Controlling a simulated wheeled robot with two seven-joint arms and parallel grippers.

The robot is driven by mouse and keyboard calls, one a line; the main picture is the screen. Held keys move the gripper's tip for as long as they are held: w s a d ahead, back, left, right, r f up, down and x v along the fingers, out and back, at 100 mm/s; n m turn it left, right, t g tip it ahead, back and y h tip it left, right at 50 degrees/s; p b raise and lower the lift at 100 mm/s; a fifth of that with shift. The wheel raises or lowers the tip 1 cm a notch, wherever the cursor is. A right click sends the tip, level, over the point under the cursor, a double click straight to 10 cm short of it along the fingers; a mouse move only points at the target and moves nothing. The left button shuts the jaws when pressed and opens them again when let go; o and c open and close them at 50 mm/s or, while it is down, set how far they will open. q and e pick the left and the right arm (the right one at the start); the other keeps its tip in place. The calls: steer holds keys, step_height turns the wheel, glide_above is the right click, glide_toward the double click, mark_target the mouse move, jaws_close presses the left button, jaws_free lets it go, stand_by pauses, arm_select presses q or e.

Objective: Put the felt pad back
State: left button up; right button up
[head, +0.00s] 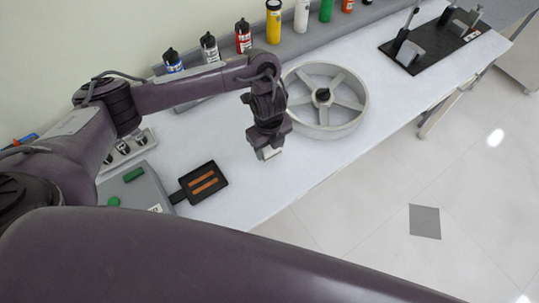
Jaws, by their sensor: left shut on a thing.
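My left gripper (268,152) hangs over the white bench, pointing down, in front of the spoked wheel. It is shut on a small pale grey thing (270,154), mostly hidden by the fingers; I cannot tell for sure that this is the felt pad. A black tray with a handle (221,183) lies on the bench to the left of and below the gripper in the picture. Two orange-brown strips (203,182) lie in it. My right gripper is not in view.
The grey spoked wheel (358,110) lies just behind the gripper. Several bottles, including a yellow one (273,25), line the back ledge. A black fixture (414,62) is at far right. A grey square (425,221) shows on the floor.

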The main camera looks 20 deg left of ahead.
mark_target(270, 154)
arm_select(q)
steer(key=shift+f, duration=0.7)
step_height(270, 154, down, 3)
steer(key=shift+b, duration=0.75)
steer(key=shift+r, duration=0.1)
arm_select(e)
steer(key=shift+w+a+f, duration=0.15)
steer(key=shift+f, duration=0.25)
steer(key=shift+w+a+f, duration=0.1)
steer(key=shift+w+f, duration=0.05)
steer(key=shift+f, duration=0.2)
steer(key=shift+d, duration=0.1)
arm_select(q)
steer(key=shift+f, duration=0.2)
steer(key=o, duration=0.9)
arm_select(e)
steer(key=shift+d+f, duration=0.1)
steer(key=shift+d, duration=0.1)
arm_select(q)
steer(key=shift+o, duration=0.2)
steer(key=shift+r, duration=0.15)
